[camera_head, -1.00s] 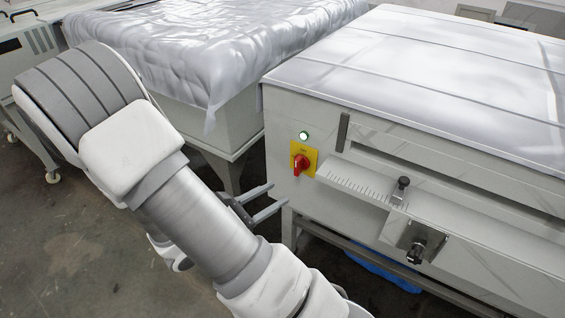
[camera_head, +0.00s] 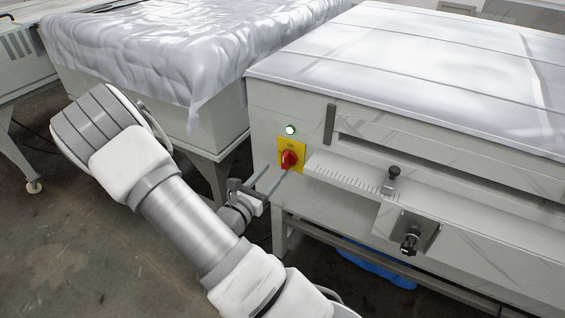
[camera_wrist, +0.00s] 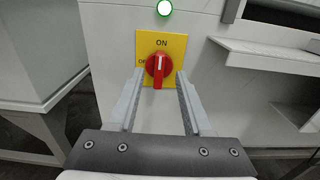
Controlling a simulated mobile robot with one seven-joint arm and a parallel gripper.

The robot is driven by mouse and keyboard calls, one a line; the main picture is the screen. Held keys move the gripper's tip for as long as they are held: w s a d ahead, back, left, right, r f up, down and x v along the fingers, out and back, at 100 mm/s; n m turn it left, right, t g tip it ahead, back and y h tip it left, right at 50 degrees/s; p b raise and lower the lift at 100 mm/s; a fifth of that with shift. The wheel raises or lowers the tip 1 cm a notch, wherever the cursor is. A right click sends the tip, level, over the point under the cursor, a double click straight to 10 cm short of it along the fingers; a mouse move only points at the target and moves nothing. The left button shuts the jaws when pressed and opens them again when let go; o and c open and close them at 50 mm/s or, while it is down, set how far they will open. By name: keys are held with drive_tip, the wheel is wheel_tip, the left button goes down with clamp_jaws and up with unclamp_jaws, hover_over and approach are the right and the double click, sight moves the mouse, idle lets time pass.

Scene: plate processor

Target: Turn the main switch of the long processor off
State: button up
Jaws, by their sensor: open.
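The main switch is a red rotary knob (camera_head: 289,160) on a yellow plate (camera_head: 284,146) at the left end of the long processor's (camera_head: 262,105) front. In the wrist view the red knob (camera_wrist: 158,66) stands upright, its white mark pointing up at the word ON. "OFF" is partly readable at the plate's left. A round lamp (camera_wrist: 164,8) above it glows green-white. My gripper (camera_head: 275,174) is open, its fingers pointing at the switch. In the wrist view its two fingertips (camera_wrist: 160,75) appear on either side of the knob's lower part; I cannot tell whether they touch it.
A graduated ledge (camera_head: 345,180) and a black clamp knob (camera_head: 410,243) jut from the processor right of the switch. A table covered with plastic sheet (camera_head: 190,50) stands behind left. The floor (camera_head: 60,240) at the left is clear.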

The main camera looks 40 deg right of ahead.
sight(283, 159)
drive_tip(key=x, duration=0.6)
drive_tip(key=shift+w+d+b, duration=0.1)
drive_tip(key=shift+d+b, duration=0.05)
drive_tip(key=shift+b, duration=0.2)
drive_tip(key=shift+c, duration=0.2)
clamp_jaws()
